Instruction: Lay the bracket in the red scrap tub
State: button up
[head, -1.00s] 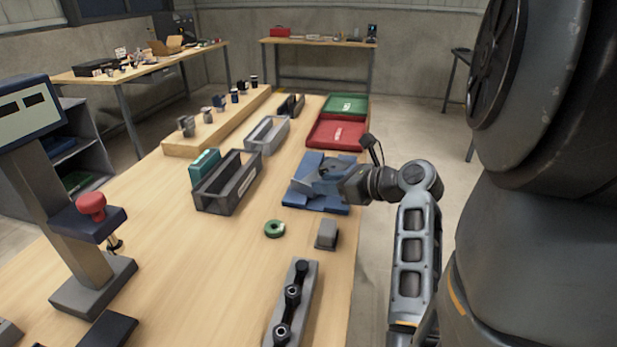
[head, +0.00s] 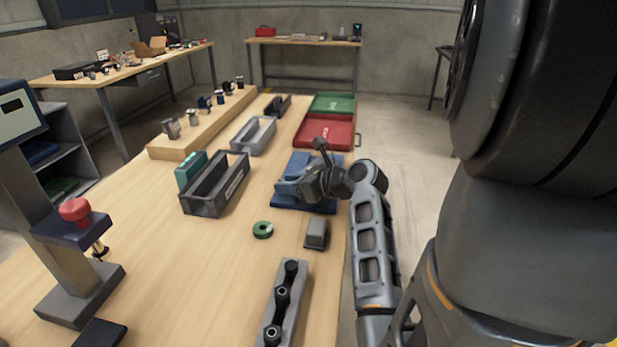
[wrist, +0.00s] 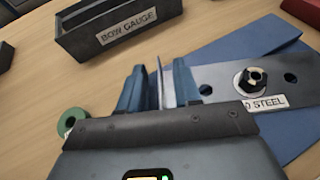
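My gripper (wrist: 160,88) is low over the blue block (head: 292,188) on the bench, and its fingers are hidden in the head view. In the wrist view its two blue fingers stand apart, one on each side of a thin grey upright plate that looks like part of the bracket (wrist: 159,82). A gap seems to show beside the plate. A flat grey plate (wrist: 218,79) with a nut, holes and a "STEEL" label lies on the blue block to the right; whether it joins the bracket is hidden. The red scrap tub (head: 325,131) is beyond the block.
A green tub (head: 331,103) stands behind the red one. A dark bin labelled gauge (head: 215,185) is left of the block. A green ring (head: 263,230), a grey block (head: 316,233) and a bar with black knobs (head: 283,302) are nearer. Bench between bin and ring is bare.

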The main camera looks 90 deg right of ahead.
jog(key=shift+c, duration=0.3)
grip_shut()
jog(key=shift+r, duration=0.1)
jog(key=shift+r, duration=2.05)
jog(key=s+d+r, duration=0.4)
jog(key=s+r, duration=0.2)
jog(key=s, duration=0.5)
jog(key=shift+d+r, duration=0.15)
jog(key=shift+r, duration=0.25)
